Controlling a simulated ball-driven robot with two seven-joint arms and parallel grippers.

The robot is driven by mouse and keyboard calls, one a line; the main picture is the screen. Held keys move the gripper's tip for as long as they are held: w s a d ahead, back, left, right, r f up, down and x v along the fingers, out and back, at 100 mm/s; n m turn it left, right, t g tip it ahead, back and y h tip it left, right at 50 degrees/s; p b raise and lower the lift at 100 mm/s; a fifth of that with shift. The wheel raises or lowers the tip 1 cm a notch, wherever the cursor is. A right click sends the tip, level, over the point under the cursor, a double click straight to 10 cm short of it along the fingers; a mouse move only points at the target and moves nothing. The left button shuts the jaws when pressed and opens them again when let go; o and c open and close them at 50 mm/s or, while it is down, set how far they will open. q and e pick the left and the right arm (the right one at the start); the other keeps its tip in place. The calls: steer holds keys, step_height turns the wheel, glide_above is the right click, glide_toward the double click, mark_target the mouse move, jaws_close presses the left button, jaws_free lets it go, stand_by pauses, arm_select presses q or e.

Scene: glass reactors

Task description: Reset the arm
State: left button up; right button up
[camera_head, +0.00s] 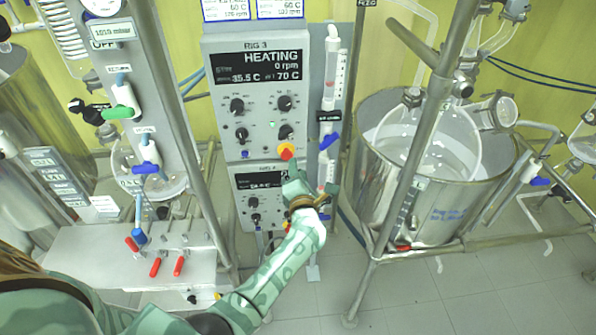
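My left arm (268,275) comes in from the lower left and stretches up to the control panel (219,122). My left gripper (296,188) is at the panel's lower part, just below the red and yellow knob (286,151). The arm and wrist hide most of the fingers, so I cannot tell whether they are open or shut, or whether they touch the panel. The display (256,66) above reads RIG 3, HEATING, 0 rpm, 35.5 C and 70 C. My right gripper is not in view.
A steel vessel with a glass flask (432,140) stands on the right behind metal poles (412,160). Tiled floor (440,300) is clear at the lower right.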

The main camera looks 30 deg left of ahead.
arm_select(q)
steer(key=d+f+m+t+h+b, duration=0.2)
steer(key=d+f+m+h, duration=0.7)
steer(key=m, duration=0.6)
steer(key=s+f+m+g+h+b, duration=0.1)
steer(key=s+f+m+g+b, duration=0.2)
steer(key=f, duration=0.4)
steer(key=s+f+m+g, duration=0.1)
steer(key=s+f+m, duration=0.3)
steer(key=f, duration=0.3)
steer(key=s+f+m+g+h+b, duration=0.1)
steer(key=s+f+m+b, duration=0.2)
steer(key=f, duration=0.5)
steer(key=s+a+f+m+g+b, duration=0.2)
steer(key=s+f+m+g+b, duration=0.1)
steer(key=s+f, duration=0.8)
steer(key=s+a+f+m+g+y+b, duration=0.1)
steer(key=s+a+f+m+g+b, duration=0.2)
steer(key=s, duration=1.5)
steer(key=s+a+f+m+g+b, duration=0.3)
steer(key=s+f+g+b, duration=0.2)
steer(key=s+f, duration=0.9)
step_height(320, 180, down, 5)
steer(key=b, duration=0.2)
steer(key=shift+s+r+b, duration=0.15)
steer(key=shift+s+b, duration=0.2)
steer(key=shift+b, duration=0.05)
